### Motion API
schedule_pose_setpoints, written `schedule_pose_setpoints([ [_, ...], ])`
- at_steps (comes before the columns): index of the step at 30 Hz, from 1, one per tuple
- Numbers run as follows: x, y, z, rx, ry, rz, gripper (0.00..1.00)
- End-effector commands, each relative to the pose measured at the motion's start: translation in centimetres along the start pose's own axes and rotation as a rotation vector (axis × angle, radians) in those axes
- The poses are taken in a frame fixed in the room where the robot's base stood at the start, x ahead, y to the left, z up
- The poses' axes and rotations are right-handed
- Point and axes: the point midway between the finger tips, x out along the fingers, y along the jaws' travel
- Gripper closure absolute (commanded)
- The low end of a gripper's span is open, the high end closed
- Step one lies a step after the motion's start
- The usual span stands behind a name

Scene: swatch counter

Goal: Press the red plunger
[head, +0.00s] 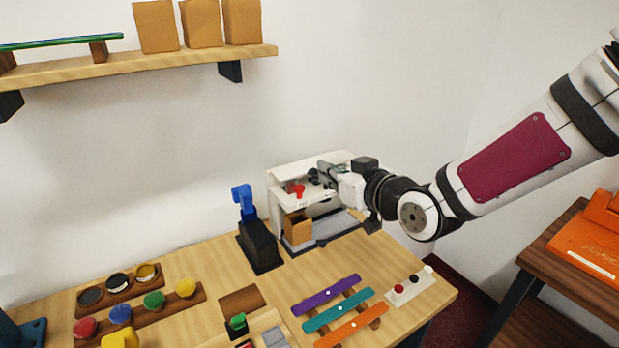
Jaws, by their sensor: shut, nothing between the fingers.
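A white machine (278,205) stands at the back of the wooden counter. A red part (296,189), which looks like the red plunger, shows at its upper front. My gripper (314,176) is shut and empty, just right of the red part and in front of the machine's top. A small gap seems to separate them, but I cannot tell the depth or whether they touch. My gripper and wrist hide part of the machine. Its lower opening holds a tan block (298,228).
A blue-handled black device (259,246) stands left of the machine. Purple (326,295), teal (338,311) and orange (351,327) strips lie in front. A white block with a red knob (399,289) sits near the right edge. Colored knobs fill the left; a shelf (150,66) hangs above.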

Motion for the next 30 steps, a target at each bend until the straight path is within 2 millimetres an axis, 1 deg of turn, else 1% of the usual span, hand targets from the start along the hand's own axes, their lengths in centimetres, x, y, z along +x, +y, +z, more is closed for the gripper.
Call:
schedule_pose_setpoints([
  [5, 2.0, 0.0, 0.1, 0.002, 0.001, -0.003, 1.0],
  [18, 10.4, -0.1, 0.2, 0.003, -0.001, -0.003, 1.0],
  [19, 10.2, 0.0, 1.1, 0.005, -0.006, -0.002, 1.0],
  [22, 10.5, 0.0, 2.4, 0.003, -0.004, -0.002, 1.0],
  [27, 10.8, -0.1, 3.7, 0.001, -0.003, -0.001, 1.0],
  [30, 10.8, 0.0, 3.9, 0.0, -0.002, 0.0, 1.0],
])
